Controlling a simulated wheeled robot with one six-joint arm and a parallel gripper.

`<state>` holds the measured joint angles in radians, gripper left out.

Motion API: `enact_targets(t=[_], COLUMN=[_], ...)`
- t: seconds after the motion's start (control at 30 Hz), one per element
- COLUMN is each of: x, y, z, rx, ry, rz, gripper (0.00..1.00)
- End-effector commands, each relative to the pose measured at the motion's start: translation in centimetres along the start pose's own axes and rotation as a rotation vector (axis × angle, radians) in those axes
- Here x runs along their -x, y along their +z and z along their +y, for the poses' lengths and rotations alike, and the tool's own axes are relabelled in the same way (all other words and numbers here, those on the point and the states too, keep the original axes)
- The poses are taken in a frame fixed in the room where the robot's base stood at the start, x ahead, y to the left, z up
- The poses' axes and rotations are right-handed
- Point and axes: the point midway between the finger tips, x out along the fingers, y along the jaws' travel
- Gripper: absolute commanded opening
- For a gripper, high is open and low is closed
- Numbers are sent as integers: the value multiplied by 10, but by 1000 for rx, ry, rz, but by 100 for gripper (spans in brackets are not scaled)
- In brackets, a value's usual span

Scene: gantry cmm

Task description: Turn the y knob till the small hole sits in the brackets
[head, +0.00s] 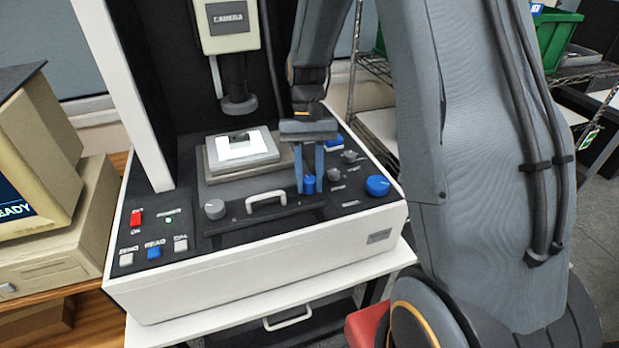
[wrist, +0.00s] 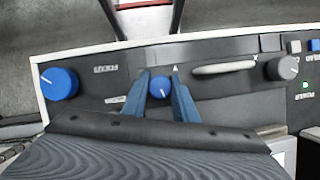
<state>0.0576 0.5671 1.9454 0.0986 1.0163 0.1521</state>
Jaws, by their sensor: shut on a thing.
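A small blue knob (head: 309,187) stands on the dark top panel of the measuring machine, near its front right. It also shows in the wrist view (wrist: 160,89), with a white pointer line on its face. My gripper (head: 309,178) points down with its two blue fingers on either side of this knob, shut on it; the fingertips also show in the wrist view (wrist: 160,74). I cannot read a label that marks this as the y knob. The small hole and the brackets are not visible in either view.
A larger blue knob (head: 378,186) is to the right. A white handle (head: 266,199) and a grey knob (head: 215,209) are to the left. A bright plate (head: 240,147) lies under the camera head (head: 226,30). The monitor (head: 30,160) shows only its edge.

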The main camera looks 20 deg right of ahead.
Motion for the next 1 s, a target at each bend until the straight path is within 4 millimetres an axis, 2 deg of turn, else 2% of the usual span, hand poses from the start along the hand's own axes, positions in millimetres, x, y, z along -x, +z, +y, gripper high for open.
enact_targets(t=[0.57, 0.6, 0.7, 1.0], x=[1, 1, 1, 2], y=[-1, -1, -1, -1], z=[0, 0, 0, 0], rx=[28, 28, 27, 27], ry=[11, 11, 11, 11], rz=[3, 3, 3, 2], gripper=[4, 31, 45, 45])
